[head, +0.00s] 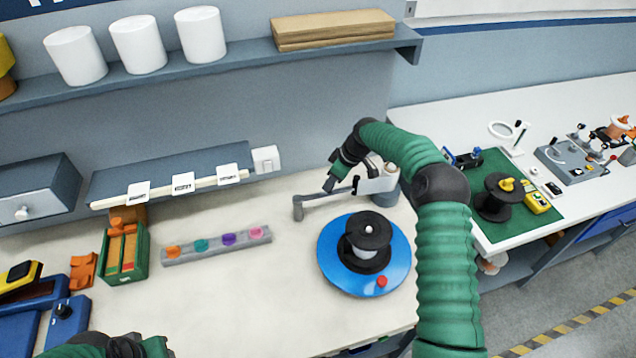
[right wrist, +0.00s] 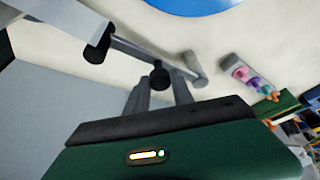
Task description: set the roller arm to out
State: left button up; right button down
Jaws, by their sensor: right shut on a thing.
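The roller arm (head: 322,199) is a grey bar reaching left from a white block (head: 378,184) at the back of the bench. It ends in a short upright grey roller (head: 298,207). In the right wrist view the roller arm (right wrist: 140,52) carries a black knob (right wrist: 160,76) along its length. My right gripper (head: 329,186) is shut on this knob, with one finger on each side (right wrist: 161,88). A second black knob (right wrist: 98,44) sits at the white block. My left gripper (head: 125,346) is partly in view at the bottom left; its fingers are not clear.
A blue turntable (head: 337,275) with a black spool and a red knob stands in front of the roller arm. A grey strip with coloured pegs (head: 205,249) and a green box (head: 140,262) lie to the left. A shelf (head: 230,60) runs above.

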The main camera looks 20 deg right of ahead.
pick_arm(q)
jog(key=shift+s+a, duration=0.2)
jog(key=shift+a, duration=0.15)
pick_arm(e)
jog(key=shift+w+d+r, duration=0.1)
jog(key=shift+w+d, duration=0.05)
jog(key=shift+w, duration=0.05)
jog(key=c, duration=1.4)
grip_release()
jog(key=o, duration=0.3)
pick_arm(q)
jog(key=shift+w+d, duration=0.1)
jog(key=shift+d, duration=0.05)
jog(key=shift+s+b+x, duration=0.25)
jog(key=shift+b+x, duration=0.85)
jog(key=shift+b, duration=0.05)
pick_arm(e)
jog(key=v, duration=1.6)
jog(key=shift+d+r, duration=0.2)
jog(key=shift+d, duration=0.1)
pick_arm(q)
jog(key=shift+f, duration=0.1)
